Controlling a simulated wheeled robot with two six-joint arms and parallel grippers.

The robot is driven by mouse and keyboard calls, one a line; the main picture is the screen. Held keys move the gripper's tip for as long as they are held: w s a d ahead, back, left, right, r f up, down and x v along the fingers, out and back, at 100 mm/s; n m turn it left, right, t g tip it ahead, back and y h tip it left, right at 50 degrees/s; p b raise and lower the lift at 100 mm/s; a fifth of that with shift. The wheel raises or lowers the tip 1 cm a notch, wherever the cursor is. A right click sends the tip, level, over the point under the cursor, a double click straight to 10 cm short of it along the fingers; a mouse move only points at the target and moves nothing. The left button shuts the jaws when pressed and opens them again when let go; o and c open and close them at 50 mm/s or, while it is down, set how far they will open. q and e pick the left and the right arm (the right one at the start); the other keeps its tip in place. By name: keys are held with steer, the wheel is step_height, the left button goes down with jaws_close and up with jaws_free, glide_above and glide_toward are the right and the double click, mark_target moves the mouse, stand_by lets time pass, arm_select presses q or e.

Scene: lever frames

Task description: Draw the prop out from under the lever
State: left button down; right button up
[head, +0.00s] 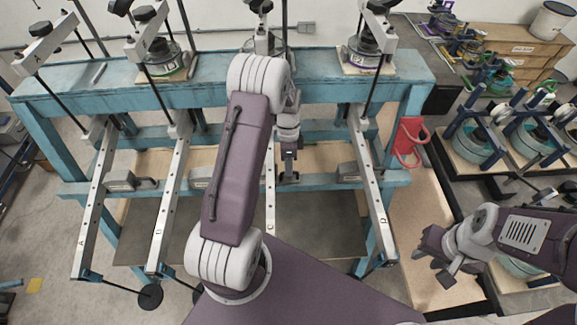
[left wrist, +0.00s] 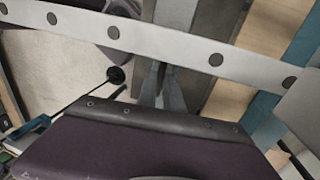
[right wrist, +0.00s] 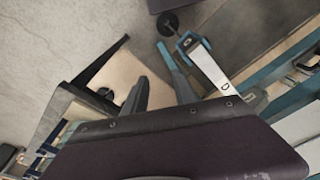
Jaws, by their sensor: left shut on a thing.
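Pale levers with holes hang forward from a teal frame: lever A (head: 92,210), lever B (head: 167,210), a third lever (head: 270,205) partly behind my left arm, and lever D (head: 372,195). My left gripper (head: 289,176) is low beside the third lever. In the left wrist view this lever (left wrist: 130,38) crosses above my left fingers (left wrist: 162,88), which are shut on the prop. A pale grey block, apparently the prop (left wrist: 174,12), shows beyond the lever; the gripped part is mostly hidden. My right gripper (head: 440,257) is open and empty, right of lever D.
Grey blocks sit by the other levers: at A (head: 120,180), B (head: 201,178) and D (head: 349,172). Racks (head: 530,135) stand at the right.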

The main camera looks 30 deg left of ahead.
arm_select(q)
steer(key=shift+w, duration=0.1)
steer(key=w+d, duration=0.1)
steer(key=d, duration=0.2)
steer(key=w+d, duration=0.2)
steer(key=d, duration=0.1)
steer(key=w+d, duration=0.2)
steer(key=d, duration=0.1)
steer(key=shift+w+r+p, duration=0.1)
steer(key=shift+w+p, duration=0.15)
steer(key=shift+p, duration=0.05)
steer(key=shift+a, duration=0.2)
steer(key=c, duration=1.5)
jaws_free()
steer(key=shift+d, duration=0.25)
steer(key=shift+a, duration=0.1)
steer(key=r, duration=0.3)
steer(key=w+r, duration=0.1)
steer(key=r, duration=0.2)
steer(key=r+b, duration=0.1)
steer(key=r, duration=0.1)
steer(key=shift+w+a+r, duration=0.25)
steer(key=shift+a+r, duration=0.15)
